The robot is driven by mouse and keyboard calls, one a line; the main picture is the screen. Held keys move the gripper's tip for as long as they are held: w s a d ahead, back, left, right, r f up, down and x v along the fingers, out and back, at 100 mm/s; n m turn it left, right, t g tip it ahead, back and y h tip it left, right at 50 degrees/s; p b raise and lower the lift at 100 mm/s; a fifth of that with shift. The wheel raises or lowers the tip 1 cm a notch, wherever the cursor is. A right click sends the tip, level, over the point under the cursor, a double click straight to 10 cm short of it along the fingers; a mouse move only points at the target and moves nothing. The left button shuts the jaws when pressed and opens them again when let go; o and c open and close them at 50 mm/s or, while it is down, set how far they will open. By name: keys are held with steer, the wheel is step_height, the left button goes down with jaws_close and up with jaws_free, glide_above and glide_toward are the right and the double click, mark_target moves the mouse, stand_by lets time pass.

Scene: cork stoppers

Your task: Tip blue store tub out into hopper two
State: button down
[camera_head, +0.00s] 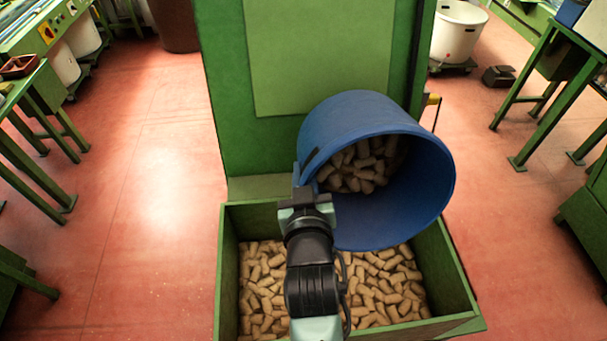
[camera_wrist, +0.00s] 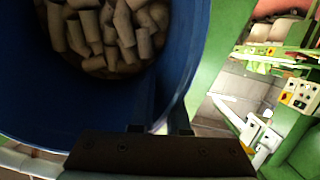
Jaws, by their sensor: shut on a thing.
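The blue tub (camera_head: 436,175) is tilted on its side over the green hopper (camera_head: 232,223), its mouth facing toward me and to the right. Several cork stoppers (camera_head: 362,165) lie inside the tub near its bottom. The hopper holds a layer of corks (camera_head: 385,290). My gripper (camera_head: 305,197) is shut on the tub's rim at its left side. In the wrist view the tub (camera_wrist: 30,95) fills the left half, with corks (camera_wrist: 105,35) inside, and the gripper jaws (camera_wrist: 160,130) meet its rim. No number shows on the hopper.
A tall green panel (camera_head: 225,95) stands right behind the hopper. White bins (camera_head: 457,35) on dollies stand at the back. Green benches (camera_head: 540,95) flank both sides. The red floor (camera_head: 150,200) is clear left of the hopper.

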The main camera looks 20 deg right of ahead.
steer(key=shift+s+a+f+t+b, duration=0.15)
steer(key=shift+s+t+b, duration=0.8)
steer(key=shift+b, duration=1.35)
steer(key=s+t+b, duration=0.1)
steer(key=b, duration=0.2)
steer(key=s+r+t+h+b, duration=0.1)
steer(key=s+b, duration=0.1)
steer(key=b, duration=0.1)
steer(key=s+a+r+t+b, duration=0.1)
steer(key=b, duration=0.2)
steer(key=shift+s+r+t+h, duration=0.15)
steer(key=shift+r+t+h, duration=0.05)
steer(key=shift+t+h, duration=0.2)
steer(key=shift+s+a+r+t+b, duration=0.3)
steer(key=shift+s+r+t+b, duration=0.4)
steer(key=shift+b, duration=1.1)
steer(key=shift+s+a, duration=0.1)
